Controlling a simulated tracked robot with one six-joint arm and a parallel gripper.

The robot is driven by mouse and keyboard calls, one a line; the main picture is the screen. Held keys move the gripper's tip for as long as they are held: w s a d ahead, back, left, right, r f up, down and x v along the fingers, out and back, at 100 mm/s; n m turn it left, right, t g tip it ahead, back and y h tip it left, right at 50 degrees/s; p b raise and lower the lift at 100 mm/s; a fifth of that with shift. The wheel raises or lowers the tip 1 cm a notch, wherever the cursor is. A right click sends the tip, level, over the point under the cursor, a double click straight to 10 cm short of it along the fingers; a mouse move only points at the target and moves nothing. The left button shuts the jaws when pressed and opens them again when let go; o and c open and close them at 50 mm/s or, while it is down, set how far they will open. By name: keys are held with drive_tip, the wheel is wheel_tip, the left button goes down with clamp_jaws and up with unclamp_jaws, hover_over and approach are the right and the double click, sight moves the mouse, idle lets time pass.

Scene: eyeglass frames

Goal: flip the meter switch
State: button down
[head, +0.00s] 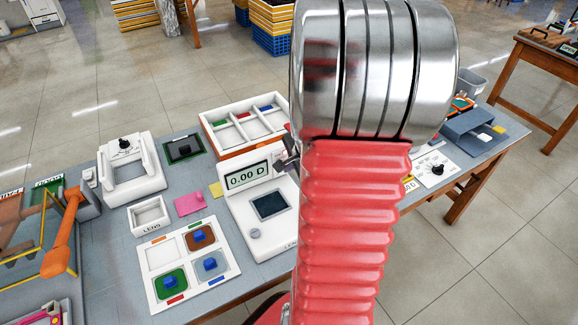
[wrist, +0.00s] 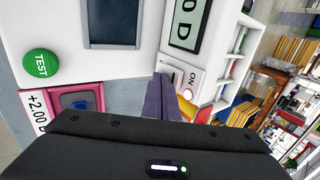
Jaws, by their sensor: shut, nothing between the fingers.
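The meter (head: 252,212) is a white device on the table. Its display (head: 247,176) reads 0.00 D; the wrist view shows part of the display (wrist: 187,22). In the wrist view, a small switch plate (wrist: 196,82) marked ON sits on the meter beside the display, with a dark slot and a small pale round spot. My gripper (wrist: 166,88) is shut and empty, its dark fingers at this plate and covering part of it. I cannot tell whether they touch the switch. In the head view, my gripper (head: 289,158) is by the display's right edge, mostly hidden by my arm.
The wrist view shows a green TEST button (wrist: 40,64) and a pink piece (wrist: 80,100) beside a +2.00 label. Around the meter stand a compartment tray (head: 240,113), a small LENS box (head: 150,216) and a board with blue knobs (head: 188,262).

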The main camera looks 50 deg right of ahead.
drive_tip(key=shift+w+f, duration=0.1)
drive_tip(key=shift+f, duration=0.05)
idle(0.3)
drive_tip(key=shift+r, duration=0.85)
drive_tip(key=s+f+v, duration=0.1)
drive_tip(key=v, duration=1.2)
drive_tip(key=shift+s+a, duration=0.2)
drive_tip(key=shift+s, duration=0.25)
